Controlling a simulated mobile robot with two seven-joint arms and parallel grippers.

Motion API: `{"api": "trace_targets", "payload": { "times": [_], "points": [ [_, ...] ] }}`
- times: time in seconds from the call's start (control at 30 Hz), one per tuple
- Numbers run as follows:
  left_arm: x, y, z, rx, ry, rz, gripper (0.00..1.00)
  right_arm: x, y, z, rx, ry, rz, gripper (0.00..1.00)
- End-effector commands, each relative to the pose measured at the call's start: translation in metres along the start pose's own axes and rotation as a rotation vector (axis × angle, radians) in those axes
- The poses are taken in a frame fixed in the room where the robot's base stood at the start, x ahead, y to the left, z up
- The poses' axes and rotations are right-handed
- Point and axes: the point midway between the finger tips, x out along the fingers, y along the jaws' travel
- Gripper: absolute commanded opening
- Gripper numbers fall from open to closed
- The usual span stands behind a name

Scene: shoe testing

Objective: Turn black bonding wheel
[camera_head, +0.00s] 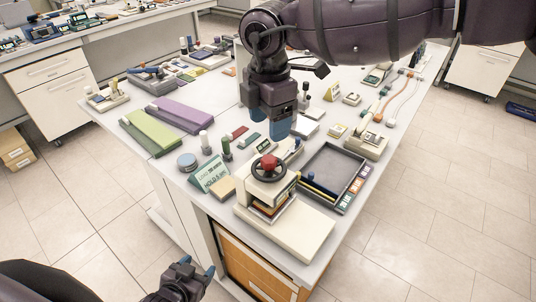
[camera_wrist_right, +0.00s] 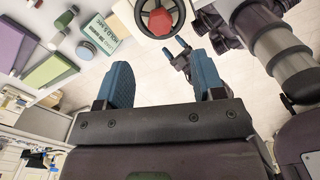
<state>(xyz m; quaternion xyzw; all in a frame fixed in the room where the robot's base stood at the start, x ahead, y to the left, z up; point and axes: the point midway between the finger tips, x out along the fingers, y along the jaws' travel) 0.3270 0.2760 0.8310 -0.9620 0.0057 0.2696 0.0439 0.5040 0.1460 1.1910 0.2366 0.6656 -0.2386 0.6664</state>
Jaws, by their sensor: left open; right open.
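The black bonding wheel (camera_head: 268,169) with a red hub sits on top of a cream press near the front corner of the table. It also shows in the right wrist view (camera_wrist_right: 160,18) at the top, beyond the fingertips. My right gripper (camera_head: 272,127) is open and empty, pointing down above the table behind the wheel and apart from it. Its two blue fingers (camera_wrist_right: 165,85) frame empty space in the wrist view. My left gripper (camera_head: 194,272) is open and empty, low in front of the table edge, to the left of the press.
A dark grey tray (camera_head: 336,168) stands right of the press. A green sign (camera_head: 211,174), a round tin (camera_head: 187,162) and small bottles stand to its left. Green (camera_head: 151,132) and purple (camera_head: 182,115) blocks lie further left. The floor on the right is clear.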

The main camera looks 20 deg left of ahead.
Motion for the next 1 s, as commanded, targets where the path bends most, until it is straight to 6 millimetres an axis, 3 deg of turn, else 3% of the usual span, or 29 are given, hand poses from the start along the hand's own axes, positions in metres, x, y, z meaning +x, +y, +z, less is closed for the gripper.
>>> {"api": "trace_targets", "payload": {
  "times": [0.5, 0.7, 1.0],
  "points": [
    [-0.007, -0.003, -0.008, 0.003, -0.001, -0.002, 0.62, 0.08, 0.0, -0.001, -0.002, 0.002, -0.001, 0.62],
    [-0.007, -0.003, -0.009, 0.003, 0.0, -0.002, 0.62, 0.092, 0.0, -0.001, -0.003, 0.002, 0.002, 0.62],
    [-0.006, -0.003, -0.01, 0.004, 0.001, -0.001, 0.62, 0.093, 0.0, -0.001, -0.003, 0.001, 0.002, 0.62]
  ]
}}
